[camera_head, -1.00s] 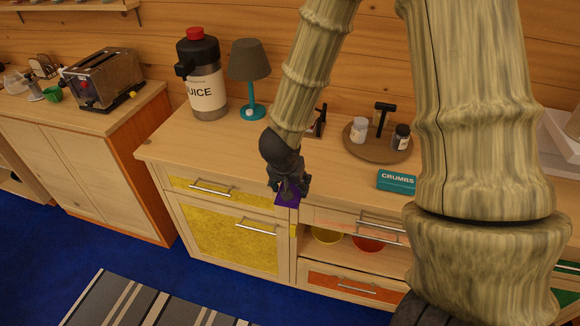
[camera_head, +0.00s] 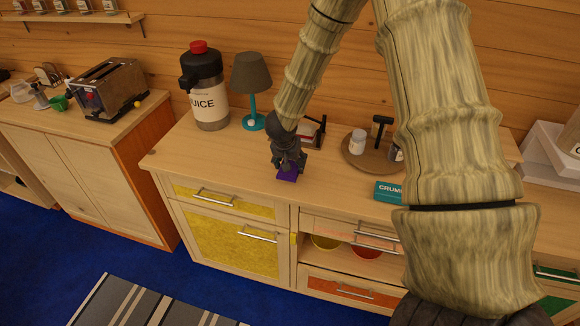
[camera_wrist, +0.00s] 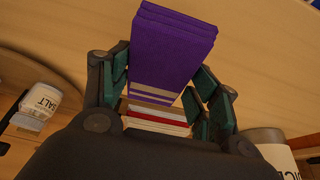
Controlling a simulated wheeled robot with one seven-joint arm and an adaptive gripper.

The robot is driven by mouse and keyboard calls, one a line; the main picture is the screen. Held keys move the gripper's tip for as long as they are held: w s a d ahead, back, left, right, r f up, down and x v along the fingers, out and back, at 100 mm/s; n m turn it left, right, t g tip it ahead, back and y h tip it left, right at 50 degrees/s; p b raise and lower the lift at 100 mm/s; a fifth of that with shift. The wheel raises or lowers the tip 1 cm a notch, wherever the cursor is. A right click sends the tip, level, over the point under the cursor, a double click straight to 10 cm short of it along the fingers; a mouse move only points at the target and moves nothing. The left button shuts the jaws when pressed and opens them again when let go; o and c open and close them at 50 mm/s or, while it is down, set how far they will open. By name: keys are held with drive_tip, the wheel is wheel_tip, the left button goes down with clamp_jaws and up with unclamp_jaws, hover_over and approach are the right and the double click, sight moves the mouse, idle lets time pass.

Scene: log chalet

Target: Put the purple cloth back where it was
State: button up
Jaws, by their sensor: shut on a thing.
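The purple cloth (camera_wrist: 170,45) is a folded stack with pale stripes near one end, held between the fingers of my gripper (camera_wrist: 163,95) in the wrist view. In the head view the purple cloth (camera_head: 287,173) hangs just below my gripper (camera_head: 288,160), over the wooden counter top (camera_head: 222,165) near its front edge. I cannot tell whether the cloth touches the counter. My gripper is shut on it. A white and red striped thing (camera_wrist: 157,118) shows behind the cloth in the wrist view; it may be a napkin holder's contents.
A juice dispenser (camera_head: 207,90) and a lamp (camera_head: 251,80) stand to the left. A round tray (camera_head: 352,160) with shakers and a teal crumbs box (camera_head: 387,191) are to the right. A dark holder (camera_head: 313,131) stands behind my gripper. The counter's left front is clear.

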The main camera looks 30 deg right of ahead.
drive_tip(key=shift+f, duration=1.75)
drive_tip(key=shift+f, duration=0.1)
drive_tip(key=o, duration=1.3)
drive_tip(key=shift+w, duration=0.1)
drive_tip(key=shift+c, duration=0.2)
drive_tip(key=shift+r, duration=0.35)
drive_tip(key=v, duration=1.1)
drive_tip(key=shift+a+r, duration=0.1)
drive_tip(key=shift+r, duration=0.1)
